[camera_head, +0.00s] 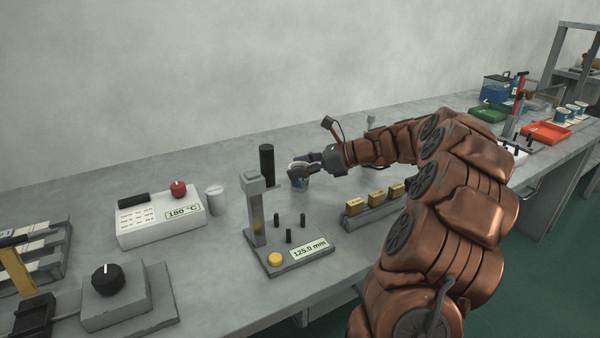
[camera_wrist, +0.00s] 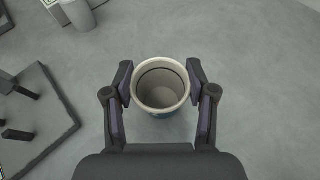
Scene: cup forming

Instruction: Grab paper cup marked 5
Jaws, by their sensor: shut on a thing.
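A paper cup (camera_head: 299,179) with a white rim and a blue side stands upright at the middle of the bench, partly hidden by my gripper. In the wrist view the cup (camera_wrist: 161,86) shows from above, empty, between the two fingers. My gripper (camera_head: 301,169) is shut on the cup, with a fingertip on each side of its rim. No number can be read on it. I cannot tell whether its base touches the bench. Several more cups (camera_head: 571,112) with blue sides stand at the far right, their marks too small to read.
Left of the cup is a gauge stand marked 125.0 mm (camera_head: 300,255), with a black cylinder (camera_head: 266,165) behind. A 180 °C box (camera_head: 160,215) and a white cylinder (camera_head: 215,200) stand farther left. A rack with yellow blocks (camera_head: 374,215) is at right. Bench behind the cup is clear.

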